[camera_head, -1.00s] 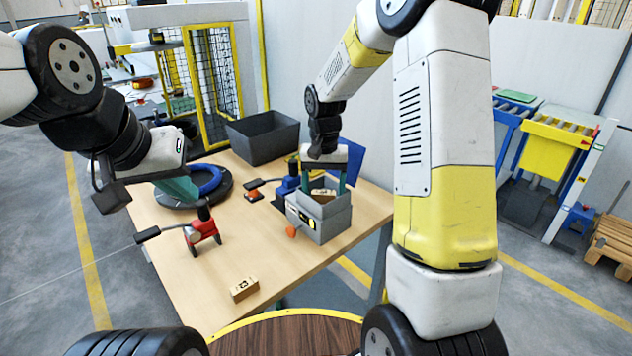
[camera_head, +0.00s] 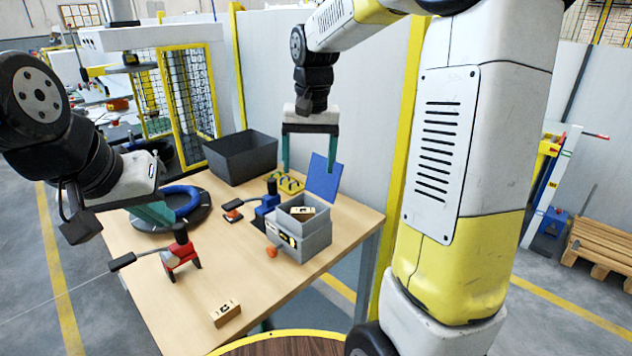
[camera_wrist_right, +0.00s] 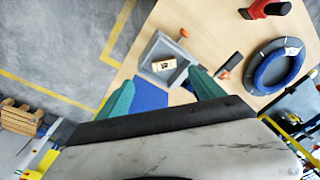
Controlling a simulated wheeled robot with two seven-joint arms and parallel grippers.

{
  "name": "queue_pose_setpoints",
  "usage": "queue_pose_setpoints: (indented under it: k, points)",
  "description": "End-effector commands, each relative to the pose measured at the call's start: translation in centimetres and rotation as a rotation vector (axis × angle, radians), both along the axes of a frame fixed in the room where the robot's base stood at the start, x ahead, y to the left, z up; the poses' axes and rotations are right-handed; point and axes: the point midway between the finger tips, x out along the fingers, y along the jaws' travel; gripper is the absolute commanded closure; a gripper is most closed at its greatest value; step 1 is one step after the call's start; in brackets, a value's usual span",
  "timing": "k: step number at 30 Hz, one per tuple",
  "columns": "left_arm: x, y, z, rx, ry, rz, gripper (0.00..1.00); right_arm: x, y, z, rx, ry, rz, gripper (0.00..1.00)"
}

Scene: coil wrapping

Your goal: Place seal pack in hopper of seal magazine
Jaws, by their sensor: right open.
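The seal magazine (camera_head: 304,244) is a grey box with an open hopper on top, a blue lid (camera_head: 323,178) standing at its back and an orange knob in front. The seal pack (camera_head: 302,211), a small tan block with a dark label, lies inside the hopper. It also shows in the right wrist view (camera_wrist_right: 164,62). My right gripper (camera_head: 309,170) has teal fingers spread wide, is empty and hangs above and behind the hopper, apart from it. My left gripper (camera_head: 155,213) is at the left, near the blue coil; its fingers are seen edge-on, so its opening is unclear.
A second tan block (camera_head: 226,313) lies at the table's front edge. A red tool (camera_head: 180,252), a blue tool (camera_head: 268,204), a blue coil (camera_head: 182,203) on a black turntable and a dark grey bin (camera_head: 240,157) are on the wooden table (camera_head: 215,262).

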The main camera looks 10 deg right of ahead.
Motion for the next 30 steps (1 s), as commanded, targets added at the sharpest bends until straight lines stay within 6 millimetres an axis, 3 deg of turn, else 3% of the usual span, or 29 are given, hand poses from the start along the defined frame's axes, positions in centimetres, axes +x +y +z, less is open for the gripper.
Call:
queue_pose_setpoints:
  k: [1, 6, 12, 15, 21, 29, 30]
  points:
    - [0.0, 0.0, 0.0, 0.000, 0.000, 0.000, 1.00, -2.0, -0.5, 1.5, 0.015, -0.045, 0.014, 0.22]
    - [0.0, 0.0, 0.0, 0.000, 0.000, 0.000, 1.00, -8.2, -1.5, 3.9, 0.055, -0.187, 0.081, 0.22]
    - [0.0, 0.0, 0.0, 0.000, 0.000, 0.000, 1.00, -14.9, -2.0, 4.3, 0.083, -0.349, 0.146, 0.22]
    - [0.0, 0.0, 0.0, 0.000, 0.000, 0.000, 1.00, -17.1, -2.0, 3.9, 0.088, -0.411, 0.170, 0.22]
    - [0.0, 0.0, 0.0, 0.000, 0.000, 0.000, 1.00, -19.1, -2.0, 3.3, 0.091, -0.470, 0.193, 0.22]
    - [0.0, 0.0, 0.0, 0.000, 0.000, 0.000, 1.00, -19.2, -2.0, 3.2, 0.092, -0.473, 0.196, 0.22]
    - [0.0, 0.0, 0.0, 0.000, 0.000, 0.000, 1.00, -19.2, -2.0, 3.2, 0.092, -0.473, 0.196, 0.30]
